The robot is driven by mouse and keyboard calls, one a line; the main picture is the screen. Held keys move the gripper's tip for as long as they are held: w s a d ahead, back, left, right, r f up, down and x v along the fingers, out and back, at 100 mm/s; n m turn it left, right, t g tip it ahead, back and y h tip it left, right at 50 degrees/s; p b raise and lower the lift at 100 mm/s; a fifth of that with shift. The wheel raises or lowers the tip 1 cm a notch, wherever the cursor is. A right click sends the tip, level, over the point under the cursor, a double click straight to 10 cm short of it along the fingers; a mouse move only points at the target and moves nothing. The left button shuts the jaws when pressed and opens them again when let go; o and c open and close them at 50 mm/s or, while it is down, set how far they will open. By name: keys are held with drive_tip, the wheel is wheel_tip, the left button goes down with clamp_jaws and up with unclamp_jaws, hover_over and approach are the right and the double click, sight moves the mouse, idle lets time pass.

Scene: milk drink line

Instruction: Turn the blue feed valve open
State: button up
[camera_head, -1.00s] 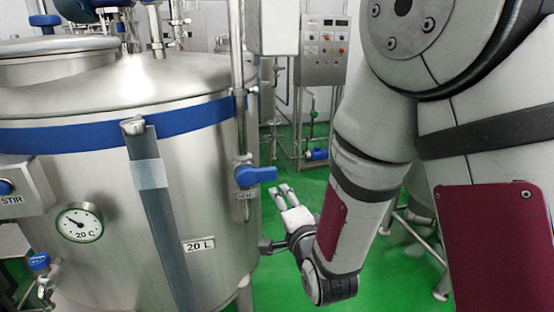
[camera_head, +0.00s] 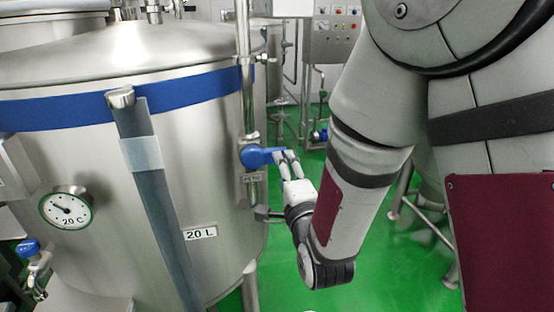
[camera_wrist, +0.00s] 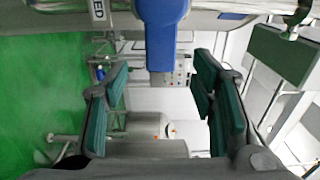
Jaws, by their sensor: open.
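The blue feed valve (camera_head: 258,156) is on a vertical steel pipe at the right side of the tank, with its blue handle pointing right, across the pipe. A small label plate (camera_head: 252,177) sits just below it; its text shows only partly as "ED" in the wrist view (camera_wrist: 98,10). My gripper (camera_head: 287,157) is at the right end of the handle, with its fingers open. In the wrist view the blue handle (camera_wrist: 161,35) reaches down between the two open fingertips (camera_wrist: 161,68), apart from both fingers there.
The steel tank (camera_head: 200,150) with a blue band and a 20 L plate fills the left. A grey-blue strip (camera_head: 150,190) runs down its front. A thin pipe stub (camera_head: 266,213) sticks out below my gripper.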

sight(264, 156)
drive_tip(key=p+x, duration=0.1)
drive_tip(key=x, duration=0.6)
drive_tip(key=shift+w+a, duration=0.15)
drive_tip(key=shift+w, duration=0.2)
clamp_jaws()
